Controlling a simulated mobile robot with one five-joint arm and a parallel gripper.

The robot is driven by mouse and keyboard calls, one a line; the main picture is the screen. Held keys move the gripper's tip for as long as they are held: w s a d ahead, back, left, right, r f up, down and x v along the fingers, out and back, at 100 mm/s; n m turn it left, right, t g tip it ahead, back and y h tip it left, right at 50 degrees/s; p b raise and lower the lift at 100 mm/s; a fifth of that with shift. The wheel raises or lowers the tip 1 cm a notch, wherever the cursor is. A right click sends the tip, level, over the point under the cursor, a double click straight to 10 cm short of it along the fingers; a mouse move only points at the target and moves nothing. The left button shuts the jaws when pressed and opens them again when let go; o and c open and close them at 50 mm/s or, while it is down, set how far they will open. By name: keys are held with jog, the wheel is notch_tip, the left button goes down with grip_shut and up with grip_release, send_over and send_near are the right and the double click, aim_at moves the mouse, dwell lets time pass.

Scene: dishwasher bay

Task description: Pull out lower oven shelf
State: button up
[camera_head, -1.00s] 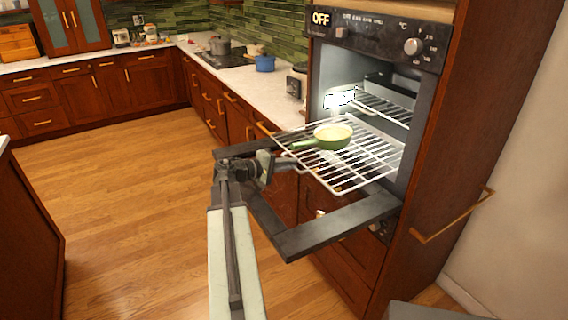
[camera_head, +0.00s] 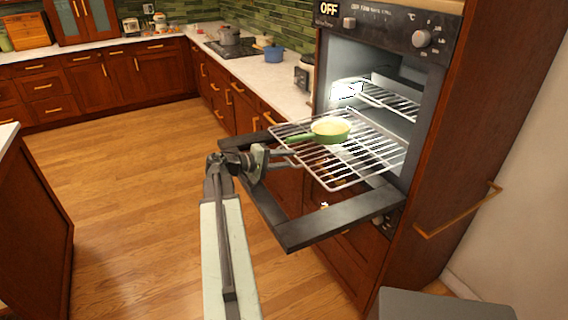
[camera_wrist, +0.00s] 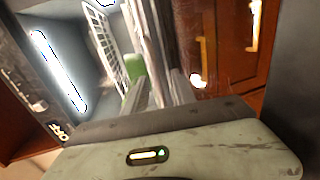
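The lower oven shelf (camera_head: 345,176) is a white wire rack sticking well out of the open oven, above the lowered door. A green pan (camera_head: 331,132) with pale contents sits on it, its handle pointing left. My gripper (camera_head: 293,163) is at the rack's front left edge, below the pan's handle. Its fingers show as thin prongs beside the rack wires, and I cannot tell whether they close on a wire. In the wrist view the fingers (camera_wrist: 160,90) point toward the green handle (camera_wrist: 134,68) and the blurred rack.
The dark oven door (camera_head: 325,224) hangs open under the rack. An upper rack (camera_head: 392,101) stays inside the oven. A counter (camera_head: 265,85) with a blue pot (camera_head: 273,53) runs behind. A grey box (camera_head: 440,304) is at lower right. The wooden floor (camera_head: 130,190) is clear at left.

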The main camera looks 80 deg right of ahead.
jog(key=shift+w+r, duration=0.1)
jog(key=p+v, duration=0.1)
jog(key=v, duration=0.6)
jog(key=shift+w+a+p, duration=0.25)
jog(key=shift+w+p, duration=0.05)
jog(key=shift+p, duration=0.05)
